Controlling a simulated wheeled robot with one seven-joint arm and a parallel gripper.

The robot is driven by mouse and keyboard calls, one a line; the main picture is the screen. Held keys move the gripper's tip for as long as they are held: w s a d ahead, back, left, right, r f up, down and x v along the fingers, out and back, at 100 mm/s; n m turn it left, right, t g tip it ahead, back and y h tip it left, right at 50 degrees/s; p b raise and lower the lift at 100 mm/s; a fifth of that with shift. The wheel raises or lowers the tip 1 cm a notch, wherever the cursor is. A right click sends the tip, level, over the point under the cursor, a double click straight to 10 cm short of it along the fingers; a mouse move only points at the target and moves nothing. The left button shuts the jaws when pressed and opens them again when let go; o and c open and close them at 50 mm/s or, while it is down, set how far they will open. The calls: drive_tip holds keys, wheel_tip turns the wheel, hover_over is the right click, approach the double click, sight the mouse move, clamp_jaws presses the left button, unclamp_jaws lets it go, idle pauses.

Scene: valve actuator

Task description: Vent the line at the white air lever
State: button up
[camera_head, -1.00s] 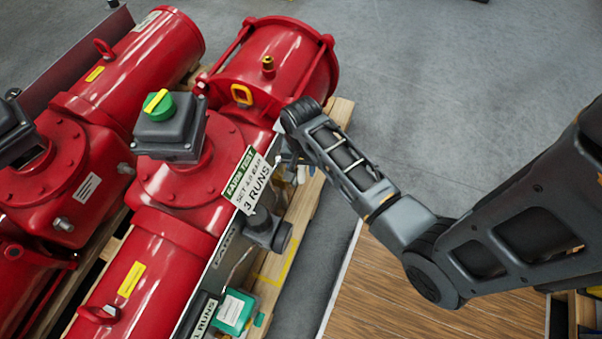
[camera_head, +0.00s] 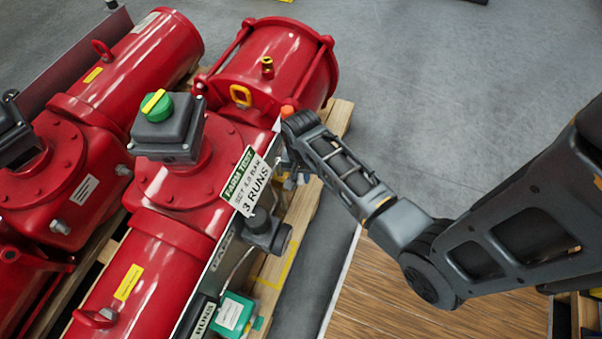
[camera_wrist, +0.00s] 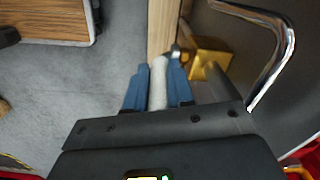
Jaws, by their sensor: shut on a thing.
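The white air lever (camera_wrist: 158,84) shows in the wrist view as a pale bar between the two blue fingers of my gripper (camera_wrist: 157,88). The gripper is shut on it, one finger at each side. Just beyond the fingertips is a brass block (camera_wrist: 210,56) with a small metal fitting next to it. In the head view my gripper (camera_head: 291,168) is low beside the red actuator (camera_head: 185,190), mostly hidden by my wrist and the sign. I cannot make out the lever there.
A sign (camera_head: 246,182) reading "3 RUNS" stands close left of my gripper. A black box with a green and yellow indicator (camera_head: 157,105) tops the actuator. A bent chrome tube (camera_wrist: 281,62) is right of the fingers. Grey floor (camera_head: 430,90) is open at the upper right.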

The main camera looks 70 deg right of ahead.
clamp_jaws()
drive_tip(key=shift+d+r+y+p, duration=0.15)
drive_tip(key=shift+d+y+p, duration=0.5)
drive_tip(key=shift+p, duration=0.25)
drive_tip(key=shift+d+f+y, duration=0.3)
drive_tip(key=shift+y, duration=0.55)
drive_tip(key=o, duration=0.7)
unclamp_jaws()
